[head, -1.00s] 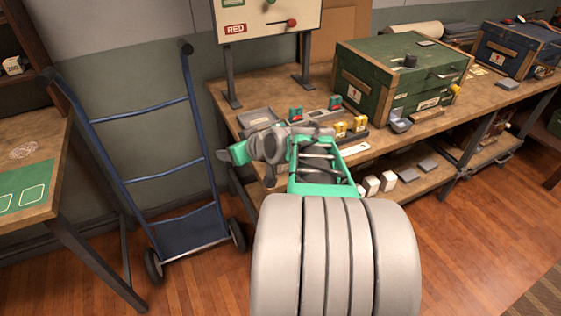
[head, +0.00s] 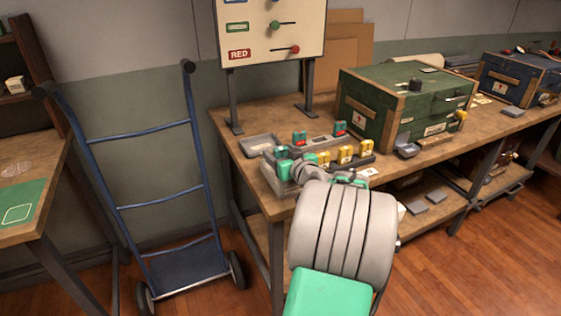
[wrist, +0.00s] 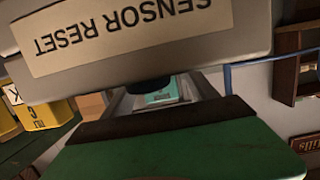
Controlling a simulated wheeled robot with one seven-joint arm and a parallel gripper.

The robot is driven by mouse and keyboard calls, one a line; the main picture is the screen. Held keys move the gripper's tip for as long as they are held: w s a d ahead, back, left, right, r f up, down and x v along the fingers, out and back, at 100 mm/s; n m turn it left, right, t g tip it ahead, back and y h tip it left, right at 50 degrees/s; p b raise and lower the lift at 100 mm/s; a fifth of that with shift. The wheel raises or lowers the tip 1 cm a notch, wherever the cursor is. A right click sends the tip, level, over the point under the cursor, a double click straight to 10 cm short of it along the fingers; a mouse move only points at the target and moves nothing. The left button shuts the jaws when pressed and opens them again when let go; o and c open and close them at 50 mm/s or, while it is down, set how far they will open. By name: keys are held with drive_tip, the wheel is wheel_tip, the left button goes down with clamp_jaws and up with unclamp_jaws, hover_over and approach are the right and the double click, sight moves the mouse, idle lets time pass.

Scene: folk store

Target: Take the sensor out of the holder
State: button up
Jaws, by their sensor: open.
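My gripper (head: 297,167) is at the left front end of the bench, beside a grey rack of small blocks (head: 323,140). Its green fingers are apart, and nothing can be made out between them. In the wrist view, a grey box labelled SENSOR RESET (wrist: 140,35), upside down, fills the top. A broad green surface with a dark strip (wrist: 180,150) fills the bottom. Between them is a small teal labelled block (wrist: 161,92) in a pale slot. I cannot tell for sure whether it is the sensor in its holder. Contact is hidden.
Yellow blocks (head: 345,154) stand along the rack's front; red-and-green ones (head: 300,138) stand behind. A grey tray (head: 259,145) lies at the left. A green chest (head: 400,100) stands to the right. A signboard (head: 270,32) rises behind. A blue hand truck (head: 150,205) stands left.

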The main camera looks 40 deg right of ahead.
drive_tip(key=shift+c, duration=0.6)
drive_tip(key=c, duration=1.3)
clamp_jaws()
